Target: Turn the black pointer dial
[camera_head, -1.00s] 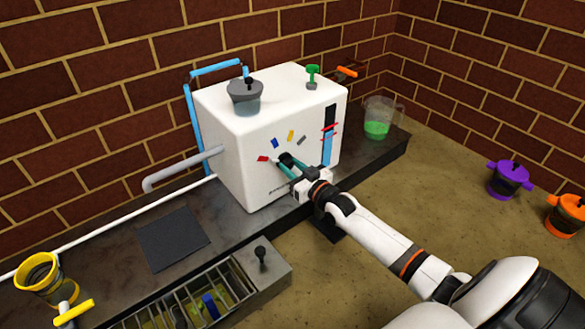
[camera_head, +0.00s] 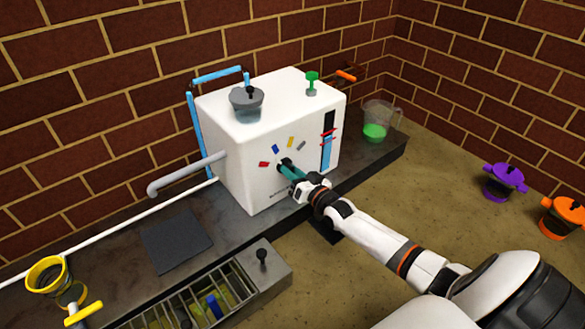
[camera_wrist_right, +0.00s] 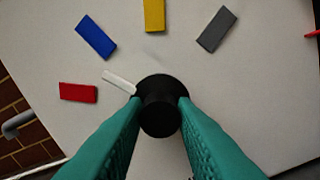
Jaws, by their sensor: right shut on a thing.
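The black pointer dial (camera_wrist_right: 160,108) is on the front face of the white machine (camera_head: 240,150). In the right wrist view its white pointer (camera_wrist_right: 118,81) points up and left, between the red mark (camera_wrist_right: 78,92) and the blue mark (camera_wrist_right: 96,36). A yellow mark (camera_wrist_right: 154,14) and a grey mark (camera_wrist_right: 216,29) are further round the arc. My right gripper (camera_head: 288,166) is at the dial, its two teal fingers on either side of the knob and shut on it. In the head view the fingers hide much of the dial. My left gripper is not in view.
A grey lidded pot (camera_head: 246,103) and a green valve (camera_head: 311,84) are on the machine's top. A jug of green liquid (camera_head: 377,124) stands right of it. A dark pad (camera_head: 176,240) and slotted tray (camera_head: 190,304) are at left. Purple (camera_head: 504,182) and orange pots (camera_head: 562,216) stand right.

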